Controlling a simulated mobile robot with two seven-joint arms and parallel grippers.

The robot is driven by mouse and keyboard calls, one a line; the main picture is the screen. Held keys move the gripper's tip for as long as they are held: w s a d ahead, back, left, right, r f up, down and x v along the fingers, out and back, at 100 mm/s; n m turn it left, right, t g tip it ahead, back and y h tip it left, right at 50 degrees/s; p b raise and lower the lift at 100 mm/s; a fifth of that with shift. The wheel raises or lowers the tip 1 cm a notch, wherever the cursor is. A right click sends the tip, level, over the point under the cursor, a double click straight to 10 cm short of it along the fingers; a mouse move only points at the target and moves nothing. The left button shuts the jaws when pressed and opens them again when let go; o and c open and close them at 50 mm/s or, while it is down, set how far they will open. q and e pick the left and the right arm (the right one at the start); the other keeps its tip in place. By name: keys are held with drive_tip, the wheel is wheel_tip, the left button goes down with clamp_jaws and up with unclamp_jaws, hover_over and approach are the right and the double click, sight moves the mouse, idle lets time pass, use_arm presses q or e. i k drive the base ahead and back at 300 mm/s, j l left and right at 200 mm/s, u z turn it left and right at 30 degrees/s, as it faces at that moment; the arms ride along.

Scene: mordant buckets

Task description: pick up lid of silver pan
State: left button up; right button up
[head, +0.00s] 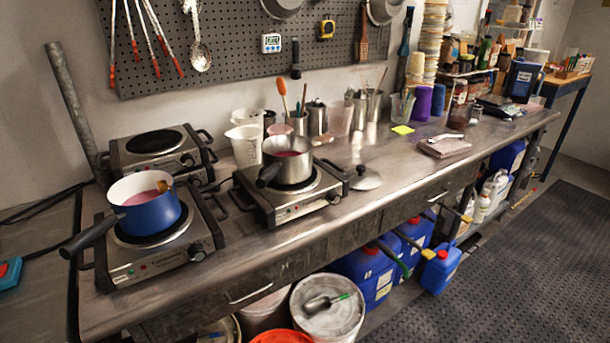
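The silver pan (287,161) stands on the middle hot plate, with pinkish-red liquid inside and its dark handle pointing toward the front left. It is uncovered. A silver lid (366,181) with a dark knob lies on the metal bench just right of that hot plate, near the front edge. Neither of my grippers is in view.
A blue pan (149,214) with pink liquid sits on the left hot plate (130,263), its handle over the front edge. White measuring jugs (245,146) and utensil cups stand behind the silver pan. Bare bench (400,165) lies right of the lid. Blue canisters (367,272) stand below.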

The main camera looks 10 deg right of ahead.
sight(360, 177)
drive_tip(key=i+l+u, duration=0.1)
drive_tip(key=l+u, duration=0.2)
drive_tip(key=i+l+u, duration=0.1)
drive_tip(key=l+u, duration=0.5)
drive_tip(key=i+l, duration=0.05)
drive_tip(key=l, duration=0.05)
